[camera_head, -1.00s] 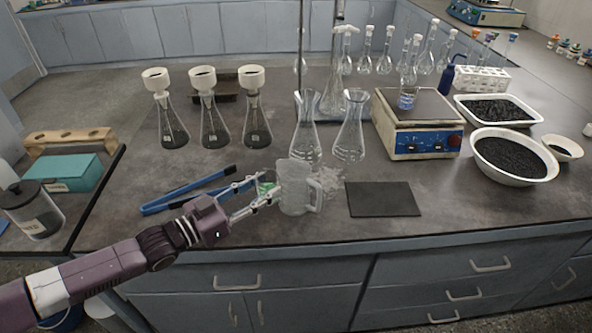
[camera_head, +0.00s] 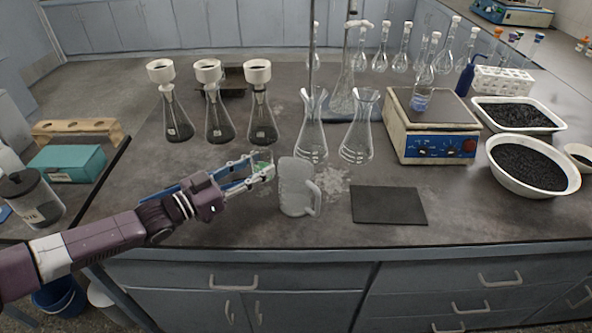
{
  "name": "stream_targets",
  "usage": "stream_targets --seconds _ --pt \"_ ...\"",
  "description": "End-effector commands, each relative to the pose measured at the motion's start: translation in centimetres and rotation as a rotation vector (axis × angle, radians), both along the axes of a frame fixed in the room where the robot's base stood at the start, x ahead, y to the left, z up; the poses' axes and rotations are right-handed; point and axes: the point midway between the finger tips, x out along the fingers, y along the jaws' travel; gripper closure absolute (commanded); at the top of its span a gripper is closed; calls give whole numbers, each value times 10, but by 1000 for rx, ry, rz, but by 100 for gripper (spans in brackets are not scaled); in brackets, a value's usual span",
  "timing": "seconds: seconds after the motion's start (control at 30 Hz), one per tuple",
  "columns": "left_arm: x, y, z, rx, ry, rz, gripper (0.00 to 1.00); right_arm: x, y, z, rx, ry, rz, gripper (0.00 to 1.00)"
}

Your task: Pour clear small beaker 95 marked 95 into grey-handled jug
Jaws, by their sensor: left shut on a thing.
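A small clear beaker (camera_head: 261,158) with a green patch sits between the fingertips of my left gripper (camera_head: 262,170). The gripper is shut on it, and the fingers hide part of it. I cannot read its marking or make out its contents. The jug (camera_head: 296,190) is pale, translucent and upright on the bench, with its greyish handle (camera_head: 317,197) on the right. The beaker is just left of the jug, near the height of its rim in the picture, and looks about upright. My right gripper is not in view.
Two empty conical flasks (camera_head: 313,140) stand behind the jug. A dark flat mat (camera_head: 389,205) lies to its right. Blue tongs (camera_head: 178,190) lie behind my left arm. A balance (camera_head: 433,135) and white trays of black grains (camera_head: 529,165) stand at right.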

Motion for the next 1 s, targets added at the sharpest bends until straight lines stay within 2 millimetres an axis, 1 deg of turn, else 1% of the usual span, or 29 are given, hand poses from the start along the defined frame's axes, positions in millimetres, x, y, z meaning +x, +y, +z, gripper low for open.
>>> stream_targets --seconds 0.17,0.27,0.5,0.57,0.83,1.0 --pt "-1 -2 17 29 -16 2 91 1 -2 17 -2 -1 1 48" --pt "-2 -5 30 60 -32 1 91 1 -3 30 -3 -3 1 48" --pt "-7 -13 65 164 -85 1 91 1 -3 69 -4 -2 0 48" --pt "-8 -15 62 192 -96 2 91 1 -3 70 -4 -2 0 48" --pt "-14 -25 81 311 -159 0 91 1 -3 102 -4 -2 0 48" --pt "-18 -32 82 386 -197 0 91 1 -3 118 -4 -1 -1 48"
